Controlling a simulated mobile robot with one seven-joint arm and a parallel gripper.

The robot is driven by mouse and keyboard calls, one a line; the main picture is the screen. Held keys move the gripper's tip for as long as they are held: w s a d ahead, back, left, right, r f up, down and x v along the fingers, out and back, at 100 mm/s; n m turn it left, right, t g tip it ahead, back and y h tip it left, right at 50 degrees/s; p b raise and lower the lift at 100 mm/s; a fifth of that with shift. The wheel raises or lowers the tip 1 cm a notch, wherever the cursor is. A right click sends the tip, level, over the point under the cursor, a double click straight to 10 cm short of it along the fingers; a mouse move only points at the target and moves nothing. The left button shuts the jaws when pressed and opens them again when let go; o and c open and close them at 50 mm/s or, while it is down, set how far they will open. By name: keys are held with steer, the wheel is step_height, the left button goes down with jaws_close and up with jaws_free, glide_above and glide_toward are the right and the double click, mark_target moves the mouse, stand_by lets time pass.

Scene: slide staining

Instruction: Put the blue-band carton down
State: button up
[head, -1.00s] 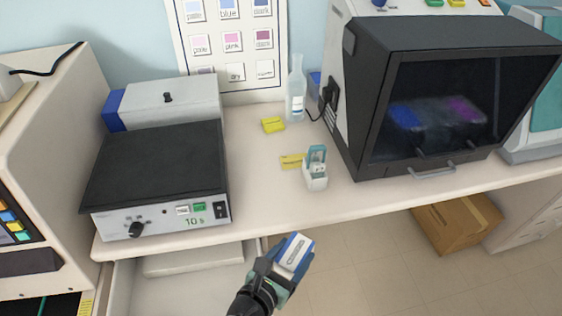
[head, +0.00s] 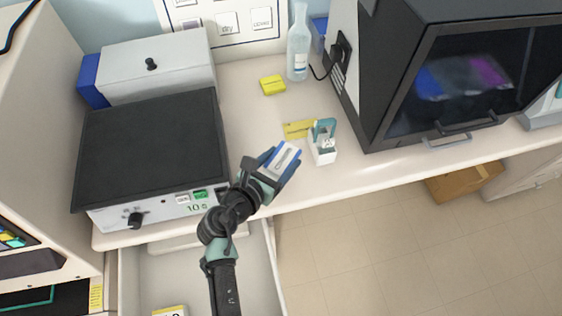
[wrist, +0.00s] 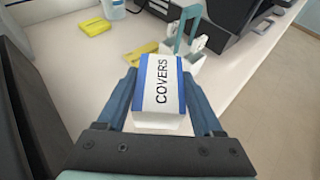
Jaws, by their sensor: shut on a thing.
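The blue-band carton (head: 284,160) is a small white box with blue edges, and it reads "COVERS" in the wrist view (wrist: 158,90). My gripper (head: 278,166) is shut on it, with one blue finger on each side in the wrist view (wrist: 160,100). The carton is over or near the front edge of the white bench (head: 330,185), left of a small white holder with a teal part (head: 322,150). I cannot tell whether the carton touches the bench.
A black-topped device (head: 150,140) stands close on the left. A yellow strip (head: 298,129), a yellow block (head: 272,85) and a clear bottle (head: 298,45) are behind. A dark-windowed cabinet (head: 450,85) stands right. An open drawer (head: 185,280) is below.

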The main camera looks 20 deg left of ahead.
steer(key=shift+f+b, duration=0.45)
steer(key=shift+f, duration=2)
steer(key=shift+f, duration=0.15)
steer(key=o, duration=1.4)
steer(key=shift+c, duration=0.2)
steer(key=shift+s+r, duration=0.1)
steer(key=shift+r, duration=0.1)
steer(key=v, duration=1.1)
steer(key=shift+s+r, duration=0.2)
steer(key=shift+s, duration=0.15)
